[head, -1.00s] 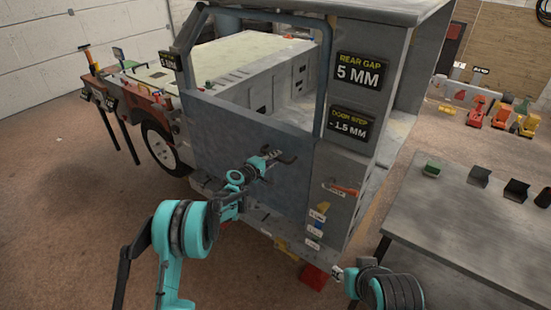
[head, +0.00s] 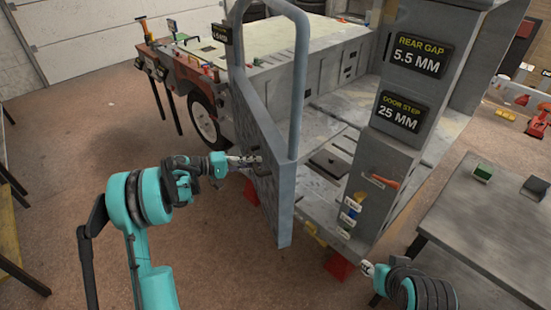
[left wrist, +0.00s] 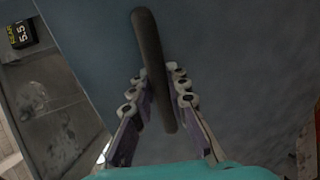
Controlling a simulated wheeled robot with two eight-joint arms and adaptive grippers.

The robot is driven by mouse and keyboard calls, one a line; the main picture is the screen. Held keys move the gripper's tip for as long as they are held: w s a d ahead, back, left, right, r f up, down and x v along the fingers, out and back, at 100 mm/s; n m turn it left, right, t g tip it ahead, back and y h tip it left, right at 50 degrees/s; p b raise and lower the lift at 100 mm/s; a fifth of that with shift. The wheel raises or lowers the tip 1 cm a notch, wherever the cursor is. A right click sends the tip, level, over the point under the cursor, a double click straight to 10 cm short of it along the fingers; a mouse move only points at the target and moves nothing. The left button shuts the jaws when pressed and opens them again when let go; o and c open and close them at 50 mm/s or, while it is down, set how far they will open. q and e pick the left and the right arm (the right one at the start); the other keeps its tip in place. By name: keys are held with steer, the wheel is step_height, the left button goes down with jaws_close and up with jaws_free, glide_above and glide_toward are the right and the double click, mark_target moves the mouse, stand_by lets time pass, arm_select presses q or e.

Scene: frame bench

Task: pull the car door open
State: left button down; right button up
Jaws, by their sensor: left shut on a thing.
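The car door (head: 268,140) is a blue-grey panel with a tubular window frame, and it stands swung well out from the vehicle body. The dark bar handle (left wrist: 153,70) crosses between the fingers in the left wrist view. My left gripper (head: 250,162) is at the door's outer face, shut on the handle; it also shows in the left wrist view (left wrist: 158,100). My right gripper (head: 368,268) is at the lower right, beside the table edge and away from the door. Its fingers are too small to tell open from shut.
The rear pillar carries signs reading rear gap 5.5 MM (head: 420,56) and door step 25 MM (head: 404,111). A grey table (head: 480,225) with small bins stands at the right. A red block (head: 339,267) lies under the sill.

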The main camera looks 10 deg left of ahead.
arm_select(q)
steer(key=a, duration=0.1)
steer(key=s+a, duration=0.1)
steer(key=a, duration=0.1)
steer(key=shift+s+a+m+g, duration=0.25)
steer(key=shift+s+m+g, duration=0.05)
steer(key=shift+g, duration=0.1)
steer(key=c, duration=1.5)
jaws_free()
steer(key=shift+o, duration=0.2)
steer(key=v, duration=1.2)
steer(key=shift+f, duration=0.25)
